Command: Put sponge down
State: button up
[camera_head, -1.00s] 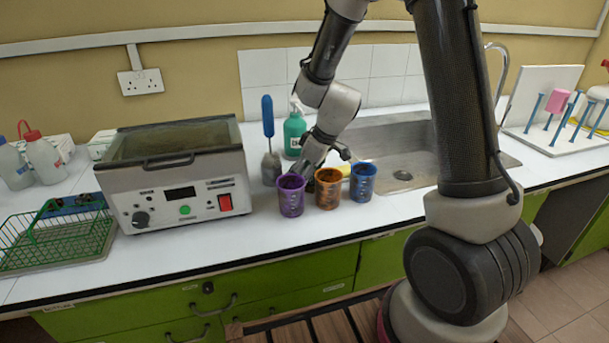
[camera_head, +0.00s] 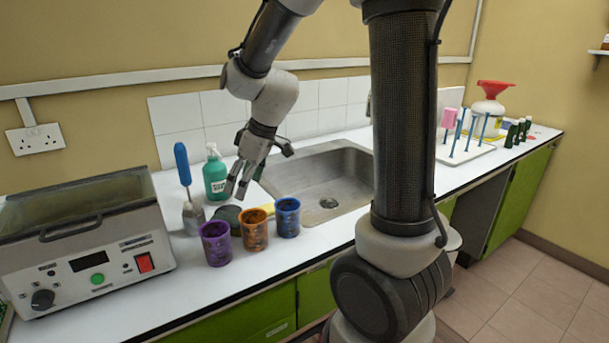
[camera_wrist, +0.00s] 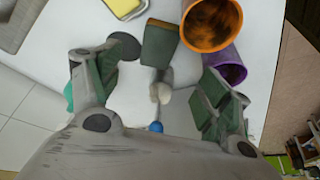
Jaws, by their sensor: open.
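My gripper (camera_head: 238,188) is open and empty, pointing down above the counter behind the three cups. In the wrist view its fingers (camera_wrist: 168,85) are spread apart. A dark green block with a brown side, which looks like a sponge (camera_wrist: 160,42), lies on the white counter beyond the fingertips, apart from them. In the head view a dark shape that seems to be this sponge (camera_head: 229,214) lies behind the purple and orange cups, partly hidden. A second sponge, yellow (camera_wrist: 125,7), shows at the top edge of the wrist view.
The purple cup (camera_head: 216,245), orange cup (camera_head: 254,232) and blue cup (camera_head: 288,218) stand near the front edge. A blue-handled tool (camera_head: 183,165) and green soap bottle (camera_head: 215,176) stand behind. The sink (camera_head: 325,175) is right; a bath machine (camera_head: 100,262) is left.

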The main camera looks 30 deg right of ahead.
jog(key=s+d+r+m+h, duration=0.1)
jog(key=s+d+r+m, duration=0.2)
jog(key=s, duration=0.4)
jog(key=s+d+r+m+h, duration=0.1)
jog(key=s+d+r+m, duration=0.1)
jog(key=s, duration=0.6)
jog(key=s+d+r+m+t+h, duration=0.1)
jog(key=s+d+r+m, duration=0.2)
jog(key=s+d, duration=0.3)
jog(key=shift+s+r+m, duration=0.3)
jog(key=shift+s+r, duration=0.4)
jog(key=shift+o, duration=0.5)
